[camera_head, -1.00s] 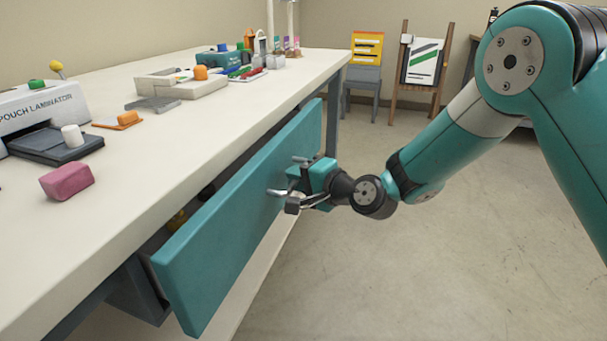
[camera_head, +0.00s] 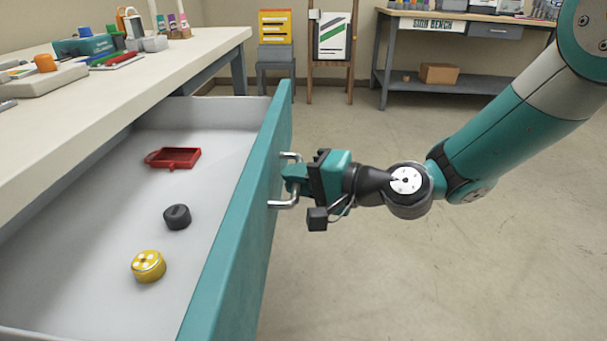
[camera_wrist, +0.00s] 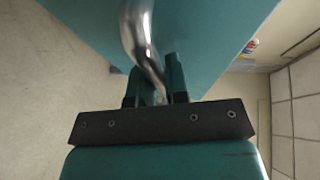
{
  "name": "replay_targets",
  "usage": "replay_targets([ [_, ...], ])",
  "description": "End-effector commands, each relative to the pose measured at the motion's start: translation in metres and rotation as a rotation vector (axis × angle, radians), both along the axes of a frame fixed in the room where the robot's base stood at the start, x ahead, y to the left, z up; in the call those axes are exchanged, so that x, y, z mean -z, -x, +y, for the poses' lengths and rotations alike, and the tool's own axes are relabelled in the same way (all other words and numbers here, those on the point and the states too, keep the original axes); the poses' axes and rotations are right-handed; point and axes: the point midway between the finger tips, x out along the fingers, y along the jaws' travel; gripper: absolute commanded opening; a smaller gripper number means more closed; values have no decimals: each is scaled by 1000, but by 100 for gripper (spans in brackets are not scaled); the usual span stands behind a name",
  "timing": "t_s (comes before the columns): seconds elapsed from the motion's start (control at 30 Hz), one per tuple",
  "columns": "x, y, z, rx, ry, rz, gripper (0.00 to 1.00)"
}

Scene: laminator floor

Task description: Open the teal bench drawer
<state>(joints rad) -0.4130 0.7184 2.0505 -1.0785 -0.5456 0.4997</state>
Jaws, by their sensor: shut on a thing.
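The teal bench drawer (camera_head: 245,220) stands well out from under the bench top, with its grey inside open to view. Its front carries a silver bar handle (camera_head: 284,204). My gripper (camera_head: 290,178) is shut on the handle from the right side. In the wrist view my gripper's fingers (camera_wrist: 157,82) close around the silver handle (camera_wrist: 140,38) against the teal drawer front (camera_wrist: 205,35). Inside the drawer lie a red tray-like piece (camera_head: 174,158), a dark grey round piece (camera_head: 177,217) and a yellow round piece (camera_head: 148,266).
The white bench top (camera_head: 60,120) above the drawer holds small tools and blocks. A sign bench (camera_head: 450,50), a grey chair (camera_head: 276,60) and an easel with a board (camera_head: 332,40) stand at the back. The floor to the right is clear.

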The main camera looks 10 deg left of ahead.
Motion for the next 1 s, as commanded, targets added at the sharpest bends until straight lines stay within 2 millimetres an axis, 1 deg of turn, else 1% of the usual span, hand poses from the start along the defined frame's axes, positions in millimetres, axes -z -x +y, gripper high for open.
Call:
replay_targets([
  [0.2,1,4,1,-19,2,1,0],
  [0.5,1,4,1,-20,2,1,0],
  [0.53,1,4,1,-19,2,1,17],
  [0.57,1,4,1,-20,2,2,24],
  [0.6,0,4,0,-18,2,2,33],
  [0.63,1,4,0,-18,2,2,39],
  [1.0,0,3,0,-15,1,1,39],
])
